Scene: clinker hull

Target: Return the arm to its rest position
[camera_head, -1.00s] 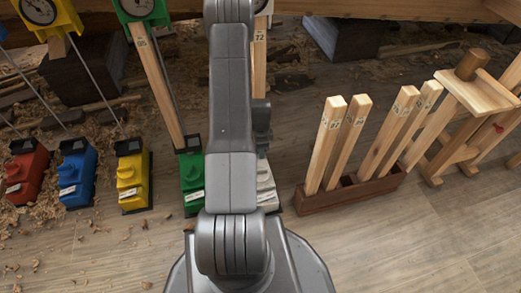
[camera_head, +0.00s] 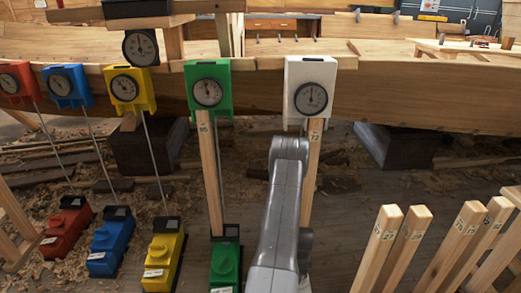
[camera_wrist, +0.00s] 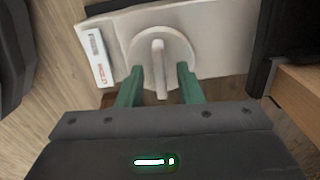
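My gripper (camera_wrist: 160,68) shows in the wrist view with its two green fingers apart. A white upright knob (camera_wrist: 158,75) stands between the fingers, with a gap visible on each side. The knob sits on a white base block (camera_wrist: 205,38) that carries a printed label. In the head view my grey arm reaches forward and down at the lower middle, in front of the wooden stick marked 72 (camera_head: 310,170). My gripper is hidden behind the arm there.
A white dial unit (camera_head: 297,112) sits on the hull (camera_head: 430,98) above that stick. Green (camera_head: 224,258), yellow (camera_head: 162,254), blue (camera_head: 110,240) and red (camera_head: 68,226) base blocks stand left. Numbered sticks (camera_head: 378,250) stand right. A dark block (camera_wrist: 263,60) borders the white base.

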